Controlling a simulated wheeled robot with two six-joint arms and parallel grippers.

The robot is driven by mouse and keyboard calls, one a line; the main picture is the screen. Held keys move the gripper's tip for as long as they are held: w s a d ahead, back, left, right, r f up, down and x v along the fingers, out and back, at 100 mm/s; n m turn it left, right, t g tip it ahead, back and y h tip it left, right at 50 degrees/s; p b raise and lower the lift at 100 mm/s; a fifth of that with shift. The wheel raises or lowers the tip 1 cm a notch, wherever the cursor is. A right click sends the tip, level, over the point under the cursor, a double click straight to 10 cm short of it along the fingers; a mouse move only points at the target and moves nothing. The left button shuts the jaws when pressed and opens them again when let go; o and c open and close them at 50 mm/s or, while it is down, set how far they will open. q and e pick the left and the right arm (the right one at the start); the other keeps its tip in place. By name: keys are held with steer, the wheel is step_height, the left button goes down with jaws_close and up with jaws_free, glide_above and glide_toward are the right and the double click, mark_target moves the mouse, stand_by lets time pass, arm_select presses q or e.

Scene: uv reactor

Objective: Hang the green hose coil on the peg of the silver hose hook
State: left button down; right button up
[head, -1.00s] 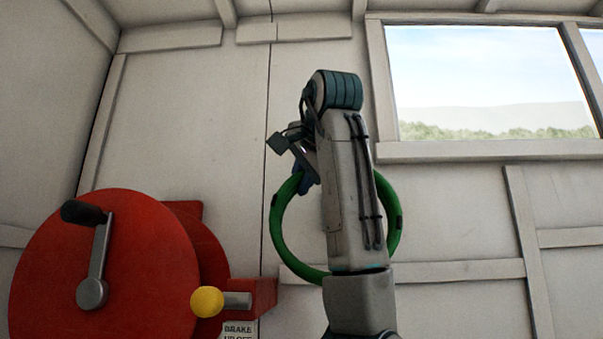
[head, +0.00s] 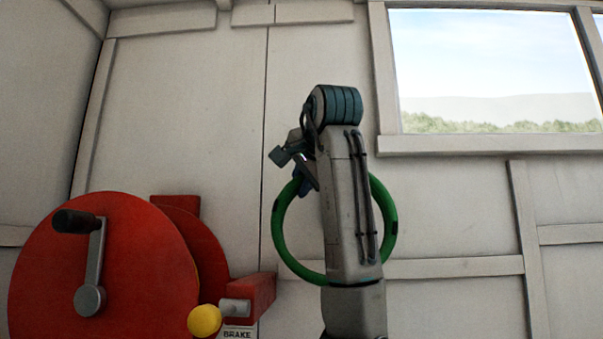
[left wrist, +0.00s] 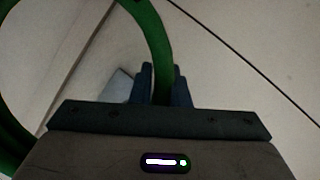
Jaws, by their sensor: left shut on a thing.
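The green hose coil (head: 284,241) is a single ring hanging upright in the middle of the head view, partly hidden behind my left arm. My left gripper (head: 303,183) is shut on the upper left part of the ring. In the left wrist view the green hose coil (left wrist: 152,30) runs down between the two dark fingers of the left gripper (left wrist: 163,82). The silver hose hook cannot be made out in the head view. A small pale grey shape beside the fingers in the left wrist view is too unclear to name. My right gripper is not in view.
A large red winch drum (head: 110,270) with a black-handled crank (head: 92,262) stands at the lower left. A yellow knob (head: 204,320) sticks out beside a red bracket. White panelled wall (head: 190,120) lies behind, with a window (head: 490,70) at upper right.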

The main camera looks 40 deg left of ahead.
arm_select(q)
steer(key=shift+w+a+r+p, duration=0.1)
steer(key=shift+w+a+p, duration=0.2)
steer(key=shift+p, duration=0.15)
steer(key=shift+w+a+p, duration=0.45)
steer(key=shift+w+a, duration=0.3)
steer(key=shift+w, duration=0.15)
steer(key=f, duration=0.1)
steer(key=b, duration=0.1)
steer(key=w+f, duration=0.1)
steer(key=shift+a+f+b, duration=0.3)
steer(key=shift+b, duration=0.1)
steer(key=shift+f, duration=0.1)
steer(key=c, duration=1.6)
jaws_free()
steer(key=o, duration=0.3)
steer(key=shift+a, duration=0.1)
